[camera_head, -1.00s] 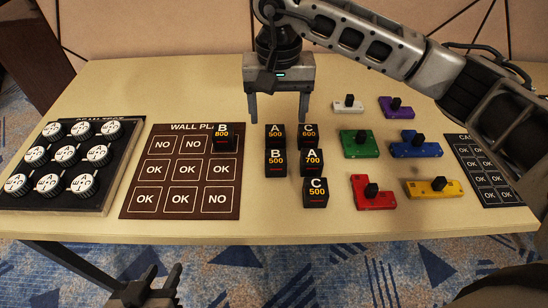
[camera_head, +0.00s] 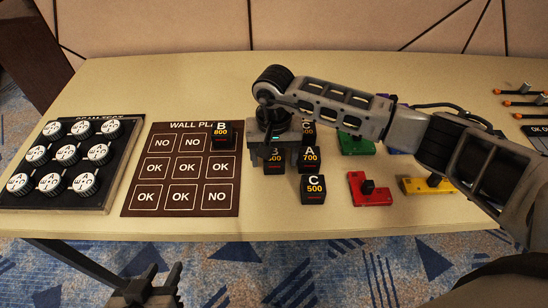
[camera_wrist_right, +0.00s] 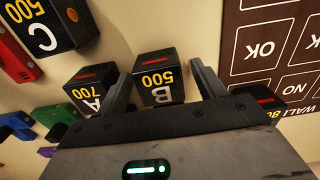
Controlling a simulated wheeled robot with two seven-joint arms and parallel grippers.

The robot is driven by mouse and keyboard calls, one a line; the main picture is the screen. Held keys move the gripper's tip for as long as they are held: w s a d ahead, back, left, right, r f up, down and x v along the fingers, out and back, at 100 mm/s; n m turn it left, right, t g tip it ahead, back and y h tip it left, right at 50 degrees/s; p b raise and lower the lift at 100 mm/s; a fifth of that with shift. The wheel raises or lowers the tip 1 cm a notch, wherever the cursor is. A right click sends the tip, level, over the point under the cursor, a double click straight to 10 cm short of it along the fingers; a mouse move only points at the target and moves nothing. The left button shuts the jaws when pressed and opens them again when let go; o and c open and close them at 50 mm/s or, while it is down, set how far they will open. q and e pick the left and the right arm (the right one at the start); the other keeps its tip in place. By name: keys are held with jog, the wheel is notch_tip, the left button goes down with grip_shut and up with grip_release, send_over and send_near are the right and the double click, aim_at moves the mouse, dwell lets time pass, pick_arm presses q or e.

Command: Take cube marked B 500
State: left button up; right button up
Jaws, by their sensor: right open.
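The black cube marked B 500 (camera_head: 275,169) stands on the table, its upper part hidden by my right gripper (camera_head: 274,160) in the head view. In the right wrist view the cube B 500 (camera_wrist_right: 158,78) is between the fingers of my right gripper (camera_wrist_right: 158,72). The fingers are open, one on each side of the cube, and do not appear closed on it. My left gripper (camera_head: 152,287) is low at the front left, below the table edge, with its fingers apart and empty.
Cube A 700 (camera_head: 310,159) stands close to the right of B 500, with C 500 (camera_head: 314,189) in front. Cube B 800 (camera_head: 223,137) sits on the brown wall plan board (camera_head: 181,200). Red (camera_head: 369,190) and yellow (camera_head: 428,186) blocks lie to the right.

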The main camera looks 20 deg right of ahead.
jog(key=shift+f, duration=0.2)
jog(key=c, duration=1.1)
jog(key=shift+r, duration=0.1)
